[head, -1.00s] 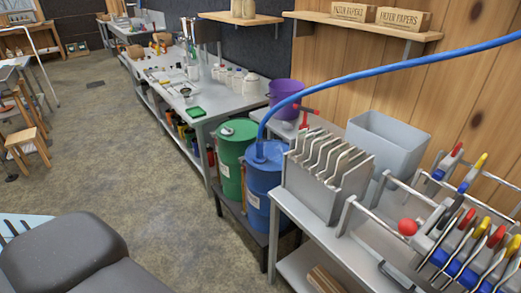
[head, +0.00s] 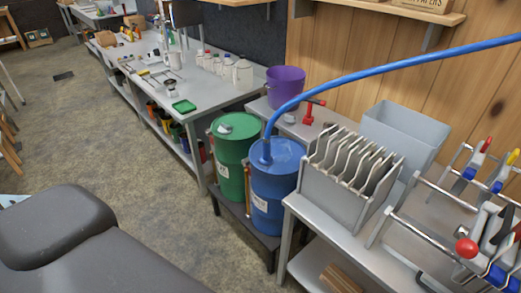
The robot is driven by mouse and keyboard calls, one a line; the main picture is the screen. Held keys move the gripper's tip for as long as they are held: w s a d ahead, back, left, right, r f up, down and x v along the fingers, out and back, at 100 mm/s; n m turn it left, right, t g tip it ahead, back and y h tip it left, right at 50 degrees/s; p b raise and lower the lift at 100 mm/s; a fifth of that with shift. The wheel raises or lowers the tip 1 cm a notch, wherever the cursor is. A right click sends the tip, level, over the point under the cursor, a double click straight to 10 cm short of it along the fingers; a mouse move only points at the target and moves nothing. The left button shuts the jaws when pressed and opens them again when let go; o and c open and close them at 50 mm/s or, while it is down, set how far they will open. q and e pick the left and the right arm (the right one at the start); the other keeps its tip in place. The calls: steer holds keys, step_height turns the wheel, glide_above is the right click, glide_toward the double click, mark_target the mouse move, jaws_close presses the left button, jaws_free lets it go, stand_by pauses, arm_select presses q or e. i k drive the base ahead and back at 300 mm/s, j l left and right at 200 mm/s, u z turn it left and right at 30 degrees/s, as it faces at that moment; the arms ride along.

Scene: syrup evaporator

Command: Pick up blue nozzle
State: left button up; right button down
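A blue hose (head: 390,67) comes in from the right edge, arches over the bench and curves down to the top of a blue barrel (head: 276,185). Neither of my grippers shows in the head view.
A green barrel (head: 231,165) stands left of the blue one, on the same low dark stand. A grey rack of metal plates (head: 337,199) is on the bench to the right. A purple bucket (head: 286,88) is behind the barrels. The floor (head: 120,150) on the left is open.

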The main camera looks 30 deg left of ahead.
mark_target(266, 160)
steer(key=i+j, duration=0.1)
steer(key=j, duration=0.35)
steer(key=i+j, duration=0.1)
steer(key=j, duration=0.35)
steer(key=i+j, duration=0.1)
steer(key=j, duration=0.35)
steer(key=i+j, duration=0.1)
steer(key=j, duration=0.35)
